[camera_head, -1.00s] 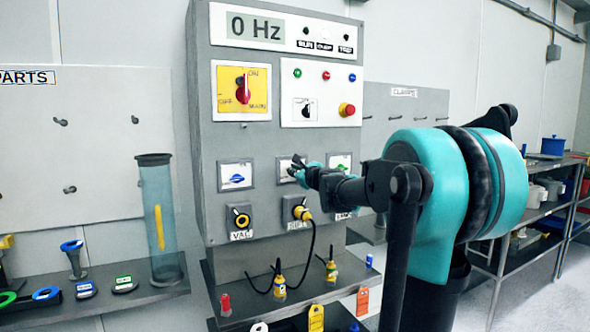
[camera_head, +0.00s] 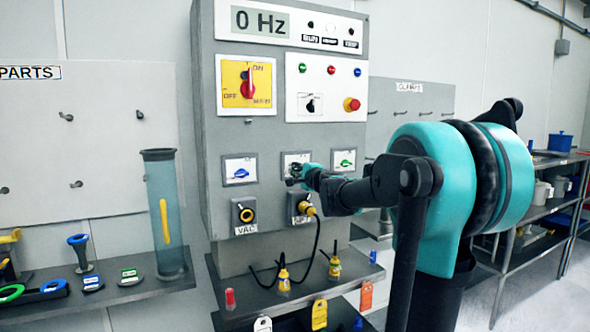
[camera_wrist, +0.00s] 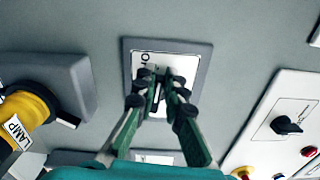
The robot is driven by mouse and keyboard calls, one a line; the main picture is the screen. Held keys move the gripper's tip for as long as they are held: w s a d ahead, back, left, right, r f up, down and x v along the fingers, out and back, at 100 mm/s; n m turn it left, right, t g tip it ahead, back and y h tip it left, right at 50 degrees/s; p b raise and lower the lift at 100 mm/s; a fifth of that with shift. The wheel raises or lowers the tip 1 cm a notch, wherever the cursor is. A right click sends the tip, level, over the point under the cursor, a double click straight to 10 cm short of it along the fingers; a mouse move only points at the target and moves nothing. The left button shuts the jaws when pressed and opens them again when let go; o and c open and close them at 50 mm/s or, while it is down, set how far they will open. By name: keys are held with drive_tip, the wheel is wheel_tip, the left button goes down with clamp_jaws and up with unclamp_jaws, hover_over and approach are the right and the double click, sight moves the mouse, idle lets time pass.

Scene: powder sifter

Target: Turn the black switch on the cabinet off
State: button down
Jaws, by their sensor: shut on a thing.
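The grey cabinet (camera_head: 220,200) stands in the middle of the head view. A small framed white plate (camera_head: 296,158) sits in the middle of its lower row, between a blue switch (camera_head: 241,173) and a green switch (camera_head: 346,163). My gripper (camera_head: 292,178) is at the lower part of this plate. In the wrist view, my gripper (camera_wrist: 160,80) has its two fingers closed on the small dark switch at the middle of the plate (camera_wrist: 145,60). The fingers hide most of the switch, so I cannot read its position. Another black knob (camera_head: 311,104) is on the upper white panel.
A yellow plug (camera_head: 306,208) with a black cable sticks out below the plate, close to my gripper; it also shows in the wrist view (camera_wrist: 25,115). A red emergency button (camera_head: 351,104) is above right. A shelf with bottles (camera_head: 284,280) is below.

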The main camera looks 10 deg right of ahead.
drive_tip(key=shift+f+n, duration=0.2)
drive_tip(key=shift+n, duration=0.6)
drive_tip(key=c, duration=1.6)
unclamp_jaws()
drive_tip(key=shift+d, duration=0.1)
drive_tip(key=v, duration=1.2)
